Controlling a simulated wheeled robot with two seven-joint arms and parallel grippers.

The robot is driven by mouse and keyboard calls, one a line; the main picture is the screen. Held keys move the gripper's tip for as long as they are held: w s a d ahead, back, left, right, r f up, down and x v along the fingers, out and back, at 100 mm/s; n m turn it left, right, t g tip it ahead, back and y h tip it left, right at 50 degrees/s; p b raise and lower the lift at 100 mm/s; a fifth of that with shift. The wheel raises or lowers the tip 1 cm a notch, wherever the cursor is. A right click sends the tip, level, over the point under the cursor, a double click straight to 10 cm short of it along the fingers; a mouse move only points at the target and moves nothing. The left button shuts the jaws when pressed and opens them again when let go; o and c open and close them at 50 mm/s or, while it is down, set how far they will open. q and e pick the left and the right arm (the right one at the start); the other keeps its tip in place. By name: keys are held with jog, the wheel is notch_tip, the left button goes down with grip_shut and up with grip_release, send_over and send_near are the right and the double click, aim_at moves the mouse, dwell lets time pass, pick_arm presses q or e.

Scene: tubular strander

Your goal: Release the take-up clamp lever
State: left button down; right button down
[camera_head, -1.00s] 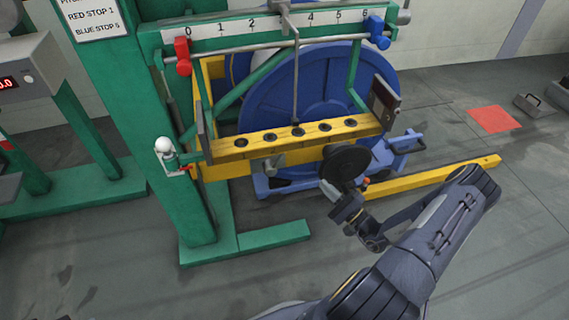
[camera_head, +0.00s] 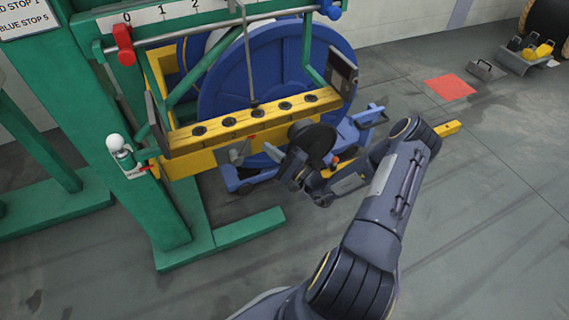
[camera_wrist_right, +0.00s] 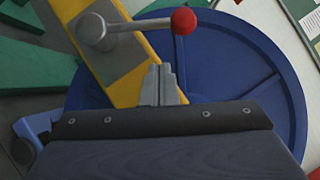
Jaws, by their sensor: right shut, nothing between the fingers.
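A grey clamp lever with a round hub and a red ball knob (camera_wrist_right: 184,21) is on the yellow beam in the right wrist view. In the head view its grey hub (camera_head: 236,152) shows small on the front of the yellow beam (camera_head: 205,160). My right gripper (camera_wrist_right: 161,72) is shut and empty, its fingertips below the lever arm in the picture. Whether they touch it I cannot tell. In the head view the right gripper (camera_head: 276,156) is just right of the hub, near a black disc. My left gripper is not in view.
A large blue reel (camera_head: 250,85) stands behind the beam. The black disc (camera_head: 313,144) is close to my right wrist. A green frame post (camera_head: 130,150) carries a white-knobbed lever (camera_head: 115,143) at left.

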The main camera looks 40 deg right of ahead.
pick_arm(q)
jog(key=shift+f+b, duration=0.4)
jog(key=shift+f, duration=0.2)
pick_arm(e)
jog(key=a, duration=0.1)
jog(key=w+a+r, duration=0.1)
jog(key=a+r, duration=0.1)
jog(key=shift+w, duration=0.3)
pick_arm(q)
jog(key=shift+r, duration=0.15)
pick_arm(e)
jog(key=shift+r, duration=0.1)
